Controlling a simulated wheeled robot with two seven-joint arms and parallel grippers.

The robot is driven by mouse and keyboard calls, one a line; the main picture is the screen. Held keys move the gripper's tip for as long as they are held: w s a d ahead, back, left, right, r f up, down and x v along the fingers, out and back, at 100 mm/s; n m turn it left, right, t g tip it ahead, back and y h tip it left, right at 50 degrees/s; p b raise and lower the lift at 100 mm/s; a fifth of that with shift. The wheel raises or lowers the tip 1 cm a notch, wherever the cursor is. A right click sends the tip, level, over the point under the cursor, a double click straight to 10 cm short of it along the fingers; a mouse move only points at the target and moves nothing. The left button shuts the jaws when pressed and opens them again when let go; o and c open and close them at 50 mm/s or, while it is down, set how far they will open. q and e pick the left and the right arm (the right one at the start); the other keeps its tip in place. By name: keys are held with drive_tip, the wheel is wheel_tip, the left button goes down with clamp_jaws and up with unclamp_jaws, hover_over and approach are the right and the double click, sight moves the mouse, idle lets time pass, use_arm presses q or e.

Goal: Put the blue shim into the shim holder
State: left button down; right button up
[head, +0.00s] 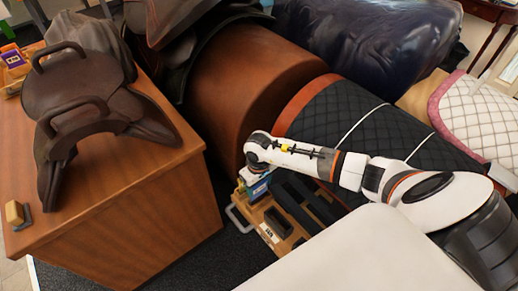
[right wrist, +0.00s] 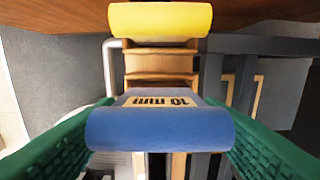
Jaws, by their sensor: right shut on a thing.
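My right gripper (right wrist: 160,128) is shut on the blue shim (right wrist: 160,132), with a green finger pad on each side of it. The shim has a rounded blue edge and a label reading "10 mm", upside down in the right wrist view. In the head view a bit of the blue shim (head: 258,189) shows under my right gripper (head: 256,178). The wooden shim holder (right wrist: 160,62) lies beyond and below the shim, with cross slats. I cannot tell whether the shim touches it. A yellow shim (right wrist: 160,20) sits at its far end. My left gripper is out of view.
The holder is part of a low wooden tray (head: 273,229) with a pale handle (head: 238,220) and dark bars (head: 297,203). A wooden cabinet (head: 120,200) bearing a dark saddle (head: 80,100) stands left. A brown padded form (head: 245,85) rises behind.

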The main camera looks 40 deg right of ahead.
sight(259, 195)
drive_tip(key=shift+f+b, duration=1.35)
drive_tip(key=shift+f, duration=0.2)
drive_tip(key=o, duration=1)
drive_tip(key=shift+o, duration=0.2)
wheel_tip(259, 195, up, 12)
drive_tip(key=shift+s+f, duration=0.1)
